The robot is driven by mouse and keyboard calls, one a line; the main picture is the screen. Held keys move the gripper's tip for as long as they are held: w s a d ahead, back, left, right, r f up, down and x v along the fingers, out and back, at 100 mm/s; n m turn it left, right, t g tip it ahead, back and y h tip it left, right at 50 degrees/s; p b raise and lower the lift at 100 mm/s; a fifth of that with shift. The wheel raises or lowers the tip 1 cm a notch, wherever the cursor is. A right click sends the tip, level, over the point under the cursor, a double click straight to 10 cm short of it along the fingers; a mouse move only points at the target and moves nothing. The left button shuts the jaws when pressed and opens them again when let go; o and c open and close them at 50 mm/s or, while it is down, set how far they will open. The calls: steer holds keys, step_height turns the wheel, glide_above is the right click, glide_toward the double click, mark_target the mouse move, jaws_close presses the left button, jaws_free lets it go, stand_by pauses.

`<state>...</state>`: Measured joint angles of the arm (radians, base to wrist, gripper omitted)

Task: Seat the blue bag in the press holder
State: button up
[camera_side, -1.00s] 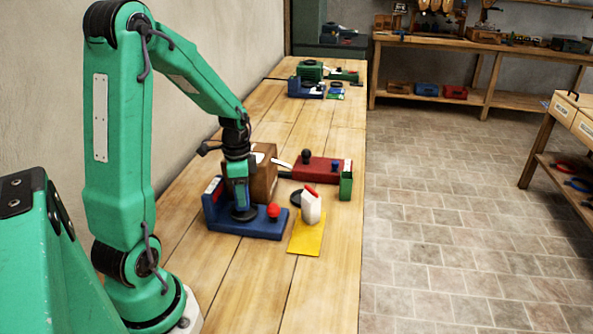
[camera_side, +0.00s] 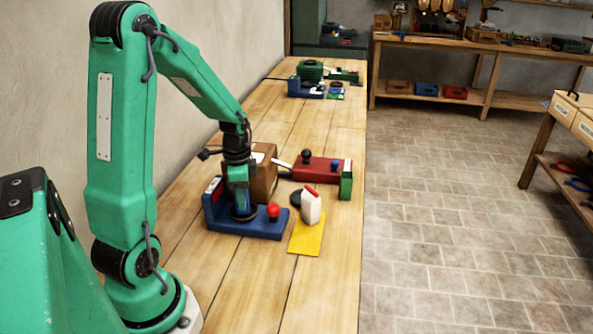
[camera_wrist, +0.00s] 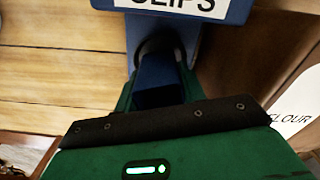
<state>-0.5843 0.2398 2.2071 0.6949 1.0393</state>
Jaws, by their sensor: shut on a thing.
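My gripper (camera_side: 243,208) points down over the blue stand (camera_side: 262,229) with the red knob, close to its upright back wall (camera_side: 213,196). In the wrist view my gripper (camera_wrist: 160,95) is shut on a dark blue thing (camera_wrist: 158,78), which looks like the blue bag. Its far end meets a dark round spot at the foot of the blue wall labelled "CLIPS" (camera_wrist: 185,8). Whether the bag is inside a holder or only touching it I cannot tell. In the side view the bag is mostly hidden by the gripper.
A brown box (camera_side: 264,172) stands right behind the gripper. A white bag with a red top (camera_side: 311,208) stands on a yellow card (camera_side: 306,238). A red fixture (camera_side: 322,169) and a green block (camera_side: 346,184) lie behind. The bench front (camera_side: 230,285) is clear.

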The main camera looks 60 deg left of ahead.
steer(key=shift+f, duration=0.65)
stand_by(0.8)
steer(key=o, duration=0.8)
steer(key=shift+c, duration=0.2)
steer(key=shift+r, duration=0.15)
steer(key=shift+r, duration=5.4)
steer(key=s+d+r+n+t, duration=0.2)
steer(key=s+d+r, duration=0.1)
steer(key=d, duration=0.6)
steer(key=s+d+r+n+t, duration=0.3)
steer(key=d+r, duration=0.2)
steer(key=d, duration=0.5)
steer(key=shift+s+t, duration=0.3)
steer(key=shift+s, duration=0.05)
